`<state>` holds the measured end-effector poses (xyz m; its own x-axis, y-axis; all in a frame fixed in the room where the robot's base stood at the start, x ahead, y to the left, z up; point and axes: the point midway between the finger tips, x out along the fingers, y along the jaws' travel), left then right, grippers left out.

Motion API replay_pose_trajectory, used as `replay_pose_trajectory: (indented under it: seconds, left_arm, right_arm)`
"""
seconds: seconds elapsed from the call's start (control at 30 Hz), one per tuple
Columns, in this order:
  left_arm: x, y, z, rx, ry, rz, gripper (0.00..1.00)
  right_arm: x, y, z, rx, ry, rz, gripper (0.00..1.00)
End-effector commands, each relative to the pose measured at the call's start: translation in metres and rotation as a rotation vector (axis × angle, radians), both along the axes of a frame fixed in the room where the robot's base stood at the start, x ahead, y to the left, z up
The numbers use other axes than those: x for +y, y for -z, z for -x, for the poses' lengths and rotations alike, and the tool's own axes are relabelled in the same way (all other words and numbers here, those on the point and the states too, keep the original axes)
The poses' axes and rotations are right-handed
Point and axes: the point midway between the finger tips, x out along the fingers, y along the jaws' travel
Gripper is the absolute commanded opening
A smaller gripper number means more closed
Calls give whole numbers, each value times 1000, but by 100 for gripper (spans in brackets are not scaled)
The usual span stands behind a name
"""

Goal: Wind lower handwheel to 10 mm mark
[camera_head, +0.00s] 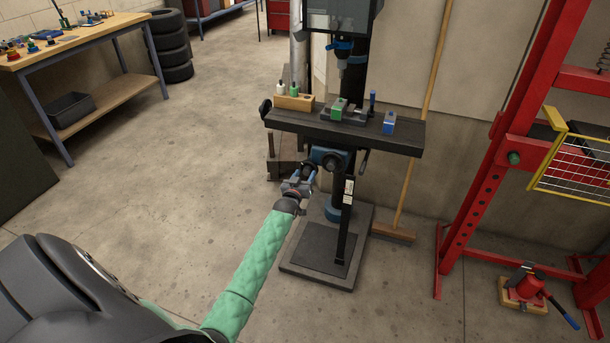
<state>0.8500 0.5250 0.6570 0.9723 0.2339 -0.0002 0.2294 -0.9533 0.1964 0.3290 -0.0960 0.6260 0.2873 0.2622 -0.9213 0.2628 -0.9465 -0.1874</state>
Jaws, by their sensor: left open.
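A drill press with a dark work table (400,138) stands at the centre. Below the table is a blue housing (322,155) on the column. A small dark round part, possibly the lower handwheel, shows just left of the housing; my gripper partly covers this area, so I cannot tell its shape. A black upright strip with pale labels (349,188) stands in front of the column; its marks are too small to read. My left gripper (304,173) is open, just below and left of the housing. I cannot tell whether it touches the dark part. My right gripper is out of view.
A black knob (265,109) sits at the table's left end. A wooden block with small bottles (294,101) and a green vise part (338,108) lie on the table. A broom (393,232) leans behind, right. A red press frame (480,200) stands right. Floor on the left is clear.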

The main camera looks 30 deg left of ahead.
Motion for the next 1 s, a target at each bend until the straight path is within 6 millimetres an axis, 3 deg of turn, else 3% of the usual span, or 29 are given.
replay_pose_trajectory:
  seconds: [0.2,0.43,1.0]
  left_arm:
    - [-8,2,32,0,0,0,51]
    - [-14,0,56,-1,0,0,51]
    - [-15,0,63,-1,0,0,51]
  right_arm:
    - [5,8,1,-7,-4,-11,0]
    - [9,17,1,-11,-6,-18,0]
    - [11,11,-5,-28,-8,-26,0]
